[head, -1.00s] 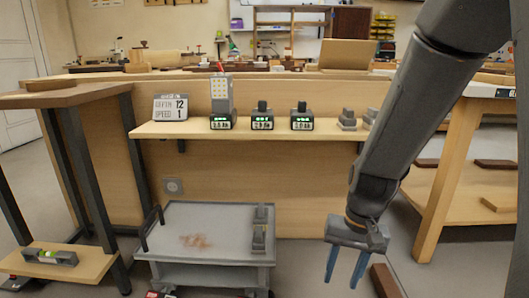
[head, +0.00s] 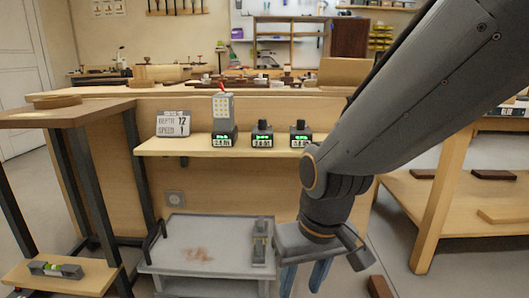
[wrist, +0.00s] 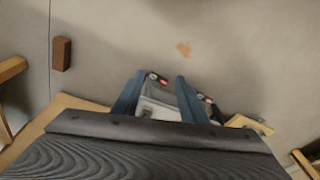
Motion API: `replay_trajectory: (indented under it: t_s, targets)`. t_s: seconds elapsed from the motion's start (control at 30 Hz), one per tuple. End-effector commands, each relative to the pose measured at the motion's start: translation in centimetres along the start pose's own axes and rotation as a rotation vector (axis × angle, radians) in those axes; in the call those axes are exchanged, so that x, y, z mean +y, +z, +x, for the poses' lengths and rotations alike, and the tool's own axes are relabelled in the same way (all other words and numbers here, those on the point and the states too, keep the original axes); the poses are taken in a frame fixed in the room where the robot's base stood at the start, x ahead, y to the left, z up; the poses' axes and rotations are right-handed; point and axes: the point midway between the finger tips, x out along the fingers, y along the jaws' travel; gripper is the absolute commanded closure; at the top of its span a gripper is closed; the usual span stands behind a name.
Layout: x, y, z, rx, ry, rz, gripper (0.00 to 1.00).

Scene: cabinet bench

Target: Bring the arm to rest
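My gripper (head: 304,277) hangs low at the right of the grey cart in the head view, with its two blue fingers pointing down. The fingers stand apart and nothing shows between them in the head view. In the wrist view my gripper (wrist: 160,85) also shows its two blue fingers spread. Part of the cart (wrist: 157,108) shows beyond them, well away from the fingertips. My arm slants across the right of the head view and hides the right part of the wall shelf.
The grey cart (head: 185,260) carries a small grey device (head: 260,243). A shelf (head: 190,146) holds a sign (head: 173,124) and several charger units with green displays. A spirit level (head: 55,269) lies on a low board at left. A brown block (wrist: 61,54) lies on the floor.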

Motion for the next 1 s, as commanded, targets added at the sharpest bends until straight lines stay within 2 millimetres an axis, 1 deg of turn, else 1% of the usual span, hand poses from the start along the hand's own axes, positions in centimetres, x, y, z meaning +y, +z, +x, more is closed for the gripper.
replay_trajectory:
  t_s: [0.03, 0.1, 0.2, 0.4, 0.6, 0.67, 0.7, 1.0]
  targets:
    - [-2.0, 0.7, -1.6, -0.007, -0.015, -0.044, 0.61]
    - [-3.8, 1.6, -2.8, -0.023, -0.032, -0.083, 0.61]
    - [-5.9, 2.7, -4.2, -0.041, -0.05, -0.13, 0.61]
    - [-8.9, 4.8, -6.6, -0.07, -0.08, -0.206, 0.61]
    - [-11.4, 6.9, -8.7, -0.095, -0.104, -0.275, 0.61]
    - [-11.9, 7.5, -9.3, -0.104, -0.11, -0.292, 0.61]
    - [-11.6, 7.2, -9.5, -0.105, -0.105, -0.277, 0.61]
    - [-10.3, 6.6, -11.7, -0.103, -0.087, -0.231, 0.61]
